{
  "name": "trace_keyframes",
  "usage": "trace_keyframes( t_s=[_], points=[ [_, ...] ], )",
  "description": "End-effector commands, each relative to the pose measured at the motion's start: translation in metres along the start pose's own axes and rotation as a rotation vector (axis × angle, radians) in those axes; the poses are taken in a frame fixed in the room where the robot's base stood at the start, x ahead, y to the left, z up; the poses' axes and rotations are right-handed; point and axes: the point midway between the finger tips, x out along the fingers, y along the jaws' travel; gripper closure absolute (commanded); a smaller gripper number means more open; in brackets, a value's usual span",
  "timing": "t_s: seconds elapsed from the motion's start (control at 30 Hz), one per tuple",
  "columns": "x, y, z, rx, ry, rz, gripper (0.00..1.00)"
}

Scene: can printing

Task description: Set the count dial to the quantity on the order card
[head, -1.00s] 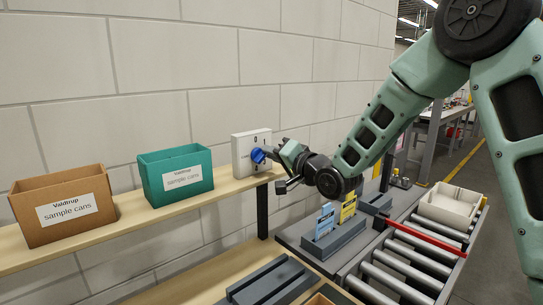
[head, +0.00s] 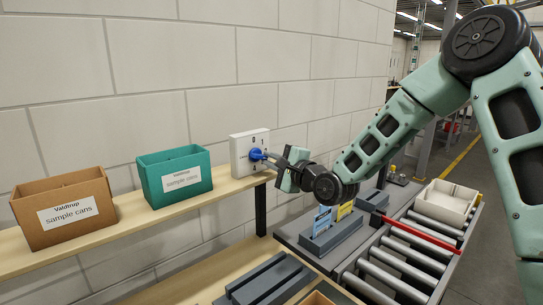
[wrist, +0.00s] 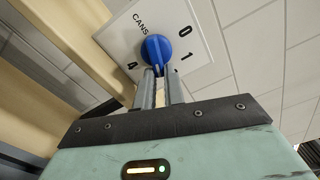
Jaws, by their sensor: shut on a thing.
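The count dial is a blue knob (wrist: 157,49) on a white plate (wrist: 188,22) fixed to the wall. In the wrist view the plate reads "CANS", 0, 1 and 4; other marks are hidden. The dial also shows in the head view (head: 255,154). My gripper (wrist: 158,72) is shut on the knob's near part, its two fingers close together. In the head view my gripper (head: 268,158) reaches the dial from the right. A blue card (head: 323,219) and a yellow card (head: 345,210) stand in a grey holder; their print is too small to read.
A teal box (head: 175,184) and a cardboard box (head: 64,213), both marked sample cans, stand on the wooden shelf (head: 130,212) left of the dial. A roller conveyor (head: 405,262) with a white bin (head: 447,202) lies at the lower right.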

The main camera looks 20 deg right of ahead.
Motion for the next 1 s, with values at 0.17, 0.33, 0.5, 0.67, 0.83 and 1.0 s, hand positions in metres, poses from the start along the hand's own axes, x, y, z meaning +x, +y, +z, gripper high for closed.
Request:
trace_keyframes(
  t_s=[0.17, 0.33, 0.5, 0.67, 0.83, 1.0],
  points=[
    [-0.0005, 0.0022, -0.0013, 0.156, 0.004, 0.001, 1.0],
    [-0.0005, 0.0051, -0.0007, 0.279, 0.003, 0.001, 1.0],
    [-0.0005, 0.0071, -0.0003, 0.367, 0.004, 0.001, 1.0],
    [-0.0004, 0.0086, 0.0005, 0.418, 0.003, 0.001, 1.0],
    [-0.0004, 0.0091, 0.0006, 0.444, 0.003, 0.001, 1.0],
    [-0.0004, 0.0094, 0.0007, 0.45, 0.003, 0.001, 1.0]
  ],
)
